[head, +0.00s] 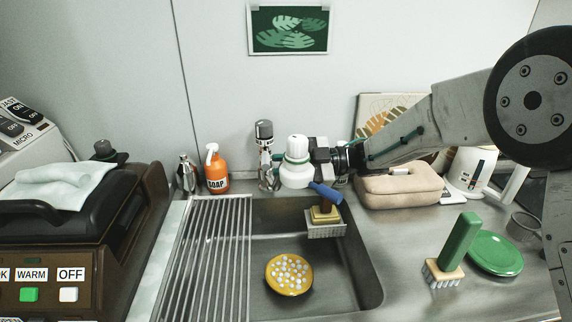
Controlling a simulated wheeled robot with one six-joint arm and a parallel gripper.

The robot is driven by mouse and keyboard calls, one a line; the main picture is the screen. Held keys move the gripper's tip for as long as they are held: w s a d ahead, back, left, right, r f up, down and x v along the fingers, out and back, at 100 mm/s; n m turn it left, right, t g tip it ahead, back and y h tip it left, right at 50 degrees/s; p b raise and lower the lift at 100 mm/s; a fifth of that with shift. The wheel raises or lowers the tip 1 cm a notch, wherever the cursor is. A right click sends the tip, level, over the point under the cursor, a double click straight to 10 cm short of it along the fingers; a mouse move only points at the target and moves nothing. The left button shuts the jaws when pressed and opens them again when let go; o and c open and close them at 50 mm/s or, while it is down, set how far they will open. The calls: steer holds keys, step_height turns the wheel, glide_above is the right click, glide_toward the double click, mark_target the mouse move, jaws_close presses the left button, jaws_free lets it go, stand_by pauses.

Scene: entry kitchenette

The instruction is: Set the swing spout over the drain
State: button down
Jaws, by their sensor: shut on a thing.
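A yellow round piece with pale dots (289,274) lies on the sink floor, forward of the head. It looks like the drain's strainer, but I cannot tell for sure. The head is not over it.
A drying rack (215,255) covers the sink's left part. A caddy (326,228) with a blue-handled item hangs at the sink's back right. An orange soap bottle (217,172) is left of the tap. A green-handled brush (455,250) and green plate (494,255) lie right.

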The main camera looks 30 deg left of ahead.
steer(key=shift+w+d, duration=0.1)
steer(key=shift+w, duration=0.05)
stand_by(0.4)
steer(key=c, duration=1.3)
jaws_free()
steer(key=shift+d, duration=0.1)
steer(key=shift+o, duration=0.2)
steer(key=shift+w, duration=0.1)
steer(key=v, duration=0.7)
steer(key=shift+w+d, duration=0.25)
steer(key=shift+d, duration=0.05)
steer(key=shift+w+r, duration=0.1)
steer(key=shift+r, duration=0.05)
